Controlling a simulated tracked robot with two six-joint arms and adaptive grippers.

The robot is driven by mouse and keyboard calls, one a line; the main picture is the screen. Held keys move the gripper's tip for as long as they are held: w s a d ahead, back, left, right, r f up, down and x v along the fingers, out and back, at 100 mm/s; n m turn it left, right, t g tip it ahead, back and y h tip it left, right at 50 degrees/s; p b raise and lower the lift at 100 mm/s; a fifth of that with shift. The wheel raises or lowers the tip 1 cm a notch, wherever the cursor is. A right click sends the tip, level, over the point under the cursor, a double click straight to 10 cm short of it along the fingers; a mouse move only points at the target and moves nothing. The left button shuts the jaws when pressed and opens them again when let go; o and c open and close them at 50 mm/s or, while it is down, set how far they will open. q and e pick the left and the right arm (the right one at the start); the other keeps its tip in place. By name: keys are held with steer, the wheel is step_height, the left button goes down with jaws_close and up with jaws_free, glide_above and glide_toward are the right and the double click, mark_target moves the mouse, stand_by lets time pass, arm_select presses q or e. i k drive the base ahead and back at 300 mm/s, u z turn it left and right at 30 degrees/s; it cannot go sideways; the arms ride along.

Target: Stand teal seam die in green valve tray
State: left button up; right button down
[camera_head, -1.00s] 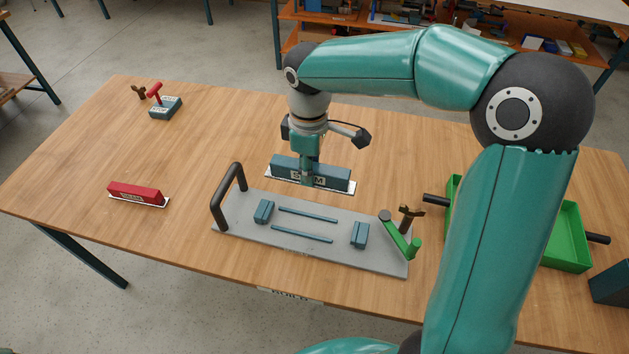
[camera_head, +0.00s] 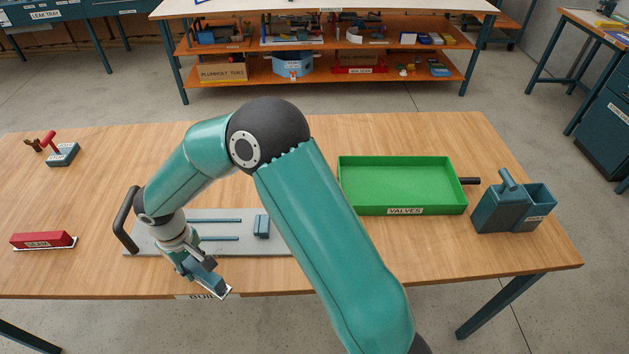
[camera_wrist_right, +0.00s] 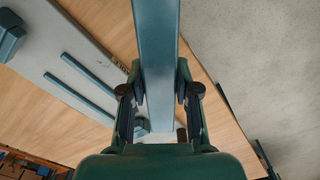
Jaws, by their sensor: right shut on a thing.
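My right gripper (camera_head: 205,281) is shut on the teal seam die (camera_head: 218,294), near the table's front edge by the grey board. In the head view the die is small, tilted and partly covered by the gripper. In the right wrist view the die (camera_wrist_right: 159,60) runs lengthwise up the picture between the two fingers (camera_wrist_right: 160,95). The green valve tray (camera_head: 403,211), labelled VALVES, sits on the table to the right of my right arm. Its visible floor is empty. My left gripper is out of view.
The grey board (camera_head: 160,243) with teal rails and a black handle (camera_head: 124,222) lies under my right arm. A red seam block (camera_head: 43,240) is at left. A teal double container (camera_head: 512,208) stands right of the tray. Table behind the tray is clear.

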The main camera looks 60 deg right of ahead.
mark_target(408, 195)
steer(key=u, duration=0.4)
steer(key=k, duration=2.55)
steer(key=z, duration=1)
steer(key=i, duration=1)
